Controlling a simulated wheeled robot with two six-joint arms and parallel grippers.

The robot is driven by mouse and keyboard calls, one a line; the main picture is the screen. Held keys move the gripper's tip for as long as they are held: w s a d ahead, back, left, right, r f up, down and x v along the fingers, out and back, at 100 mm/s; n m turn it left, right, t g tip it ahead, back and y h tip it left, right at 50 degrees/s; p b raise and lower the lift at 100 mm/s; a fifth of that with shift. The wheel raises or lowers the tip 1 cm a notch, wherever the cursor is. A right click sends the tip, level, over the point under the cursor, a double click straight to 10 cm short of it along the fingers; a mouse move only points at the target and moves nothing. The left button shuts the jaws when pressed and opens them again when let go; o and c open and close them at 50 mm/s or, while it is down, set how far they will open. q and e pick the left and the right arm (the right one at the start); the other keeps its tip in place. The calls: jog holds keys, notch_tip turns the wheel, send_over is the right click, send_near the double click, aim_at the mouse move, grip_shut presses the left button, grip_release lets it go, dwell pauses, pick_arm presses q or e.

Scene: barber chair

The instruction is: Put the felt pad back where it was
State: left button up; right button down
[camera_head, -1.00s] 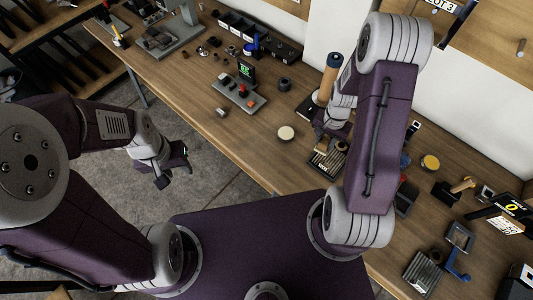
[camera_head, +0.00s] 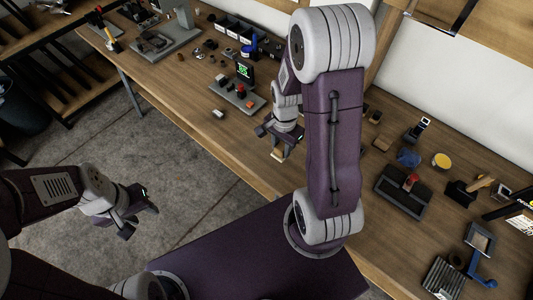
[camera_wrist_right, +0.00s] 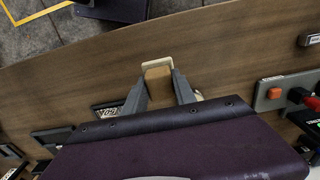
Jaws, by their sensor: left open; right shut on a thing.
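My right gripper (camera_wrist_right: 158,88) is shut on a tan block with a pale cream end (camera_wrist_right: 157,65), which may be the felt pad. In the head view my right gripper (camera_head: 279,140) is over the front part of the bench, and the pale end (camera_head: 279,155) shows below the fingers. I cannot tell whether it touches the bench. A small pale thing (camera_wrist_right: 198,96) is partly hidden behind one finger in the right wrist view. My left gripper (camera_head: 136,222) is open and empty over the floor, away from the bench.
A black tray (camera_head: 401,195), a yellow tin (camera_head: 441,160) and a ribbed block (camera_head: 442,280) are to the right.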

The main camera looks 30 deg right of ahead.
jog(key=w+a+f, duration=0.1)
jog(key=w+f, duration=0.1)
jog(key=w, duration=0.1)
jog(key=w+a+f, duration=0.1)
jog(key=shift+w+a+f, duration=0.15)
jog(key=shift+w+a, duration=0.15)
jog(key=shift+w, duration=0.1)
notch_tip(320, 180, down, 4)
jog(key=shift+s+r, duration=0.1)
jog(key=shift+f, duration=0.25)
jog(key=c, duration=1)
grip_release()
notch_tip(320, 180, up, 12)
jog(key=r, duration=0.1)
jog(key=s+a+n, duration=0.1)
jog(key=s+n, duration=0.1)
jog(key=n, duration=0.2)
jog(key=s+a+n, duration=0.2)
jog(key=s+n, duration=0.1)
jog(key=n, duration=0.2)
jog(key=s+a+r+n+t+p, duration=0.1)
jog(key=s+n, duration=0.2)
jog(key=n, duration=0.1)
jog(key=shift+s+a, duration=0.15)
jog(key=shift+a, duration=0.25)
